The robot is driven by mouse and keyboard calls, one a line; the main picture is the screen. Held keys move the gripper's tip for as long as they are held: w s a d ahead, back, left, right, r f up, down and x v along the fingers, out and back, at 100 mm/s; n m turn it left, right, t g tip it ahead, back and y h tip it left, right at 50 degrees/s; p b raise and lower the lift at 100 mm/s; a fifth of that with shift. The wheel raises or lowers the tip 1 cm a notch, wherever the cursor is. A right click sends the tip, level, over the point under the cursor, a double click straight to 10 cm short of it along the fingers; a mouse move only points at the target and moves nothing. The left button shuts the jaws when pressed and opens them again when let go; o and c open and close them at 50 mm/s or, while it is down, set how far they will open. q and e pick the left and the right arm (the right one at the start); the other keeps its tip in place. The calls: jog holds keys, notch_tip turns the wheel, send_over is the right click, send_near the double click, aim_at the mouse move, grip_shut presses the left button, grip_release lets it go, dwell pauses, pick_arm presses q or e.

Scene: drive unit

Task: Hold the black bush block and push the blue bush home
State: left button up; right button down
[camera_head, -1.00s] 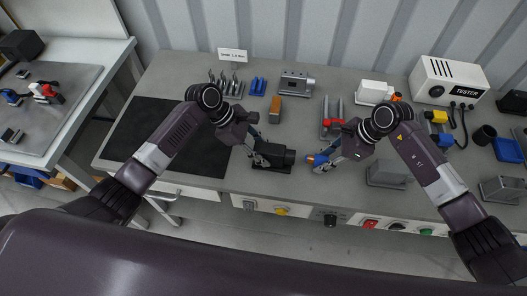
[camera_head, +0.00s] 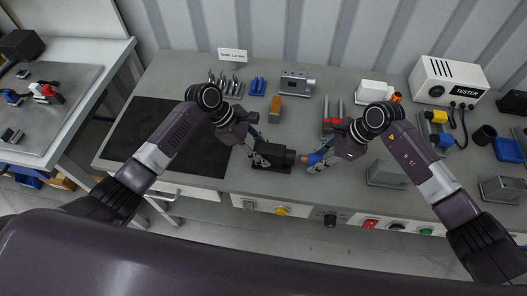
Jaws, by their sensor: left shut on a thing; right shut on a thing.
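The black bush block (camera_head: 274,154) sits near the front edge of the bench, left of the middle. My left gripper (camera_head: 262,159) is shut on its left side. The blue bush (camera_head: 314,158) is to the right of the block, with an orange-brown end (camera_head: 303,159) pointing left at the block's right face. My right gripper (camera_head: 318,164) is shut on the blue bush. The orange-brown end is at or very near the block's face; I cannot tell whether it has entered the bore.
A black mat (camera_head: 150,135) lies to the left. Behind are an orange-brown block (camera_head: 275,108), a grey device (camera_head: 297,83) and a grey fixture with red (camera_head: 331,120). A grey block (camera_head: 385,174) stands to the right. The tester (camera_head: 449,82) is at the back right.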

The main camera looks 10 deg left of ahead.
aim_at(309, 157)
dwell(0.6)
jog(key=shift+a, duration=0.45)
jog(key=shift+a, duration=0.9)
dwell(1.0)
jog(key=shift+a, duration=0.4)
jog(key=c, duration=1.5)
grip_release()
jog(key=shift+c, duration=0.2)
jog(key=shift+d, duration=0.1)
